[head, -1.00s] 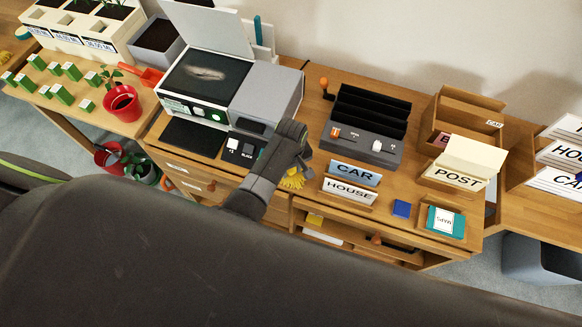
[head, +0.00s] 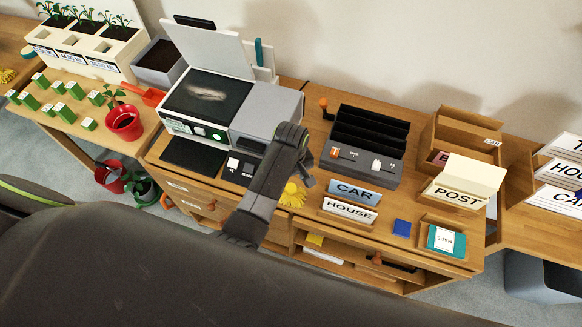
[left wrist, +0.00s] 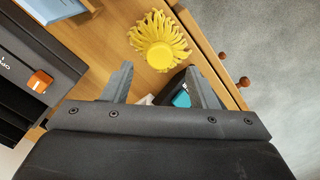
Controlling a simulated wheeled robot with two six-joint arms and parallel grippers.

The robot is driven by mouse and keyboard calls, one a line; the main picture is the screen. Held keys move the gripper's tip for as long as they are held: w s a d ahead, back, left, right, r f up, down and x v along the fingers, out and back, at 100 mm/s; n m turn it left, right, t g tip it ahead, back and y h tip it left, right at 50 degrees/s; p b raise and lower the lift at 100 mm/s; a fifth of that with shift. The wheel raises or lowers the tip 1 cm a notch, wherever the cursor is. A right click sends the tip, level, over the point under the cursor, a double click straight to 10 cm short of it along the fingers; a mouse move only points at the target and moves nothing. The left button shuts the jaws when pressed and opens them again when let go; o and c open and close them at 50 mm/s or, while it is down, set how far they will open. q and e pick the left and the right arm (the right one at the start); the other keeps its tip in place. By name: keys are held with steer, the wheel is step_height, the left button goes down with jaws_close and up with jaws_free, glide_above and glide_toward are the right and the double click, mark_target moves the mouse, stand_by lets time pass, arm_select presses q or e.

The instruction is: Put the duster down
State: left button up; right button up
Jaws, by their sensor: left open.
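The yellow duster (head: 293,196) lies on the wooden desk top (head: 300,222), near its front edge and left of the CAR and HOUSE signs. In the left wrist view the duster (left wrist: 158,42) shows as a round yellow pad with a fringe. My left gripper (left wrist: 163,76) is open, with nothing between its fingers, and the duster lies beyond the fingertips, apart from them. In the head view my left gripper (head: 306,180) hangs just above and right of the duster, and my arm hides a little of the desk. My right gripper is not in view.
The CAR sign (head: 354,192) and HOUSE sign (head: 348,211) stand right of the duster. A scanner (head: 215,110) stands behind left, a black slotted holder (head: 365,135) behind right. A blue block (head: 402,228) and a teal MAPS box (head: 443,239) sit farther right. Shelf space is open below.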

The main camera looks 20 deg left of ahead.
mark_target(291, 188)
arm_select(q)
step_height(291, 188, up, 6)
steer(key=shift+f, duration=0.15)
stand_by(0.6)
